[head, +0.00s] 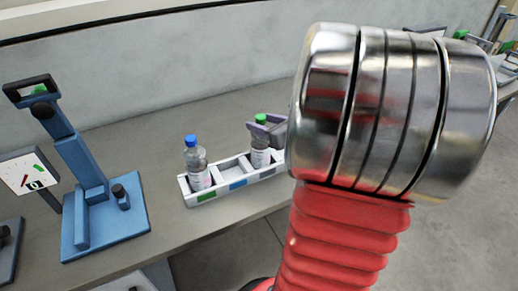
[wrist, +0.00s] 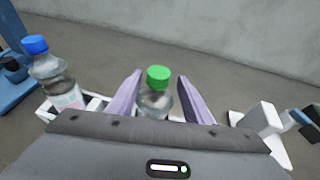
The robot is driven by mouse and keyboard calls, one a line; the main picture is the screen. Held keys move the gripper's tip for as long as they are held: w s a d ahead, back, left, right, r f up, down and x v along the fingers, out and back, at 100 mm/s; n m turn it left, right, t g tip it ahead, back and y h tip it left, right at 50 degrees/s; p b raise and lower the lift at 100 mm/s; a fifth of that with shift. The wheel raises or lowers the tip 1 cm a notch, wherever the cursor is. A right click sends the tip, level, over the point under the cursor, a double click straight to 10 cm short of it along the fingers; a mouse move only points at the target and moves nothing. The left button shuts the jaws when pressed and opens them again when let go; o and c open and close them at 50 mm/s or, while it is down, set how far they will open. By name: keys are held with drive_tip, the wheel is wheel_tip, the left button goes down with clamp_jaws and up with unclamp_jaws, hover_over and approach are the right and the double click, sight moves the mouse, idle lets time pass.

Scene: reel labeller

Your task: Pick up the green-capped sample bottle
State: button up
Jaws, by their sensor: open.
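The green-capped sample bottle (head: 261,153) stands upright in the right part of a white rack (head: 222,193) in the head view. My gripper (head: 268,132) is at this bottle, its purple-grey fingers around its upper part. In the wrist view the green-capped bottle (wrist: 157,95) stands between the two open fingers of my gripper (wrist: 158,98), with a gap on each side. The bottle's lower part is hidden by the gripper body there. A blue-capped bottle (head: 196,165) stands in the rack's left compartment; it also shows in the wrist view (wrist: 53,80).
A blue stand (head: 95,200) is on the bench left of the rack. A white device (wrist: 260,122) is right of my gripper in the wrist view. The rack's middle compartment looks empty. A grey wall (head: 170,60) runs behind the bench.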

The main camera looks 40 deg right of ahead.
drive_tip(key=x, duration=0.4)
drive_tip(key=shift+w+a+f, duration=0.2)
drive_tip(key=shift+w, duration=0.15)
drive_tip(key=shift+c, duration=0.7)
clamp_jaws()
drive_tip(key=shift+f, duration=0.1)
drive_tip(key=shift+s+f, duration=0.1)
drive_tip(key=shift+f, duration=0.05)
idle(0.6)
